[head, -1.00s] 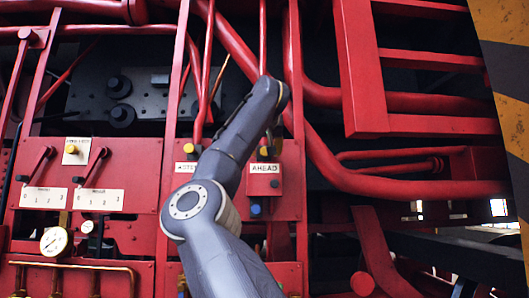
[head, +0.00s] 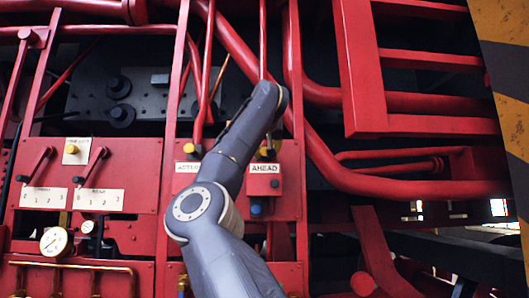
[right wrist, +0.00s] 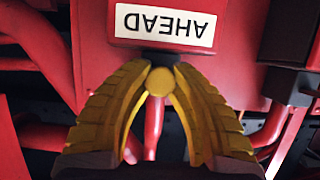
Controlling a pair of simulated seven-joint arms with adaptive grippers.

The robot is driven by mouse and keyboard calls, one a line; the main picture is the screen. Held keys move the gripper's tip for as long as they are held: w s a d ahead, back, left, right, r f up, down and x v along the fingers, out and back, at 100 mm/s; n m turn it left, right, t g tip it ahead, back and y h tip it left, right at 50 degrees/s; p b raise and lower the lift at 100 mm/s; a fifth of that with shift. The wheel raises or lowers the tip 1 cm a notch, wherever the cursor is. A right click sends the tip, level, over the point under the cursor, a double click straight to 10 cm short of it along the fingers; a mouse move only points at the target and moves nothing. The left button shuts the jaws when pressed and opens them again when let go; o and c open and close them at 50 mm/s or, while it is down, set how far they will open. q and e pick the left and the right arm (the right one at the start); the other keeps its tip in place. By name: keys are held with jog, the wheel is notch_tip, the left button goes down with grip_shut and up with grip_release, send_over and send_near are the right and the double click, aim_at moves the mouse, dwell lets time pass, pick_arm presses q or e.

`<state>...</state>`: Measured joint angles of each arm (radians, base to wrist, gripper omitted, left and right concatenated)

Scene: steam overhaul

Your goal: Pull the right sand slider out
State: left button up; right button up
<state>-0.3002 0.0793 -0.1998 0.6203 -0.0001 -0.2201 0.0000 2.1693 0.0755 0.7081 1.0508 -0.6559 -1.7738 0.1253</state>
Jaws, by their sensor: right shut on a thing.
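The right sand slider's round yellow knob (right wrist: 160,81) sits just beyond the white AHEAD label (right wrist: 164,25), which reads upside down in the right wrist view. My right gripper (right wrist: 161,86) has its two ridged yellow fingers closed around the knob, one on each side. In the head view, the AHEAD label (head: 265,168) is on the red panel at the middle, with yellow showing just above it. My right arm reaches up in front of the panel and hides most of the gripper there. My left gripper is not in view.
Further left are a panel with two levers (head: 37,164) and a gauge (head: 54,241). Red pipes (head: 340,177) run close by on the right.

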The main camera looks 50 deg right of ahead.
grip_shut()
jog(key=shift+s+a+r, duration=0.1)
jog(key=shift+s+a, duration=1.15)
jog(key=shift+a, duration=0.1)
jog(key=shift+o, duration=2.3)
grip_release()
jog(key=shift+o, duration=1)
jog(key=shift+s+a+r, duration=0.1)
jog(key=shift+s, duration=0.05)
jog(key=o, duration=0.4)
jog(key=shift+o, duration=0.2)
